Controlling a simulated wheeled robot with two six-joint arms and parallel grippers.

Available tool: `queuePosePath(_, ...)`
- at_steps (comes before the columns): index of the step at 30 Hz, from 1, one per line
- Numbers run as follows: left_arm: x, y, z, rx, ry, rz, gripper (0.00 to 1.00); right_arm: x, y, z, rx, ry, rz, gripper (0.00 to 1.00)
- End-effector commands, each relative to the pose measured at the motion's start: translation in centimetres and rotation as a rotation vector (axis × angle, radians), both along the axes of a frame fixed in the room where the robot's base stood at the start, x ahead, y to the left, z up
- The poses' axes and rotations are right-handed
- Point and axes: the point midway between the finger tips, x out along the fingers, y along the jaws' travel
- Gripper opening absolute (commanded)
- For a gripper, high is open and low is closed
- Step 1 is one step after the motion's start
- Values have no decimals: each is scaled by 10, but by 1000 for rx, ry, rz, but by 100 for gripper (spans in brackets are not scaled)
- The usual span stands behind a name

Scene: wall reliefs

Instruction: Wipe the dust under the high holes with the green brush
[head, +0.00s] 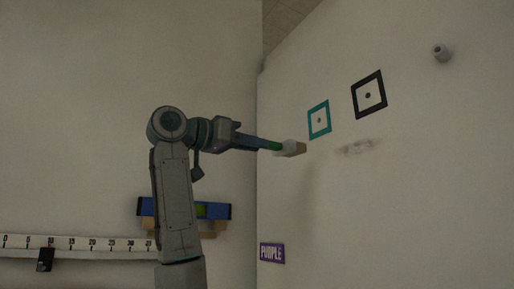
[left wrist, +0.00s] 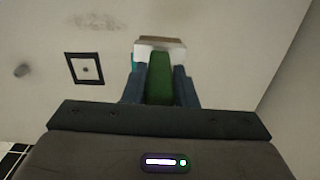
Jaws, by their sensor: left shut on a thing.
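My left gripper (head: 268,144) is shut on the green brush (head: 276,146), whose pale head (head: 293,148) points at the right wall. In the left wrist view the green handle (left wrist: 160,80) lies between my fingers, with the white and tan head (left wrist: 160,45) beyond them. A grey dust smudge (head: 357,148) is on the wall below two framed holes, one teal (head: 319,120) and one black (head: 369,95). The brush head is left of the dust, below the teal frame. I cannot tell whether it touches the wall. The dust also shows in the left wrist view (left wrist: 93,20). My right gripper is out of view.
A grey round knob (head: 441,52) sticks out of the right wall, higher and further right. On the left wall are a blue spirit level (head: 222,211) and a ruler strip (head: 90,243) with a black slider (head: 45,260).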

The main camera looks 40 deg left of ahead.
Motion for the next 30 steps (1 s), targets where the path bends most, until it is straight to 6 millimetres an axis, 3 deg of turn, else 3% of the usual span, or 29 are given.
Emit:
queuePosePath(8, -4, 2, 0, 0, -1, 0, 2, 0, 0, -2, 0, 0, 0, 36)
queuePosePath(18, -27, 11, 0, -2, -2, 1, 2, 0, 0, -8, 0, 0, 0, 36)
queuePosePath(30, -27, 11, 0, -1, -1, 0, 2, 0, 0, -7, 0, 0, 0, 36)
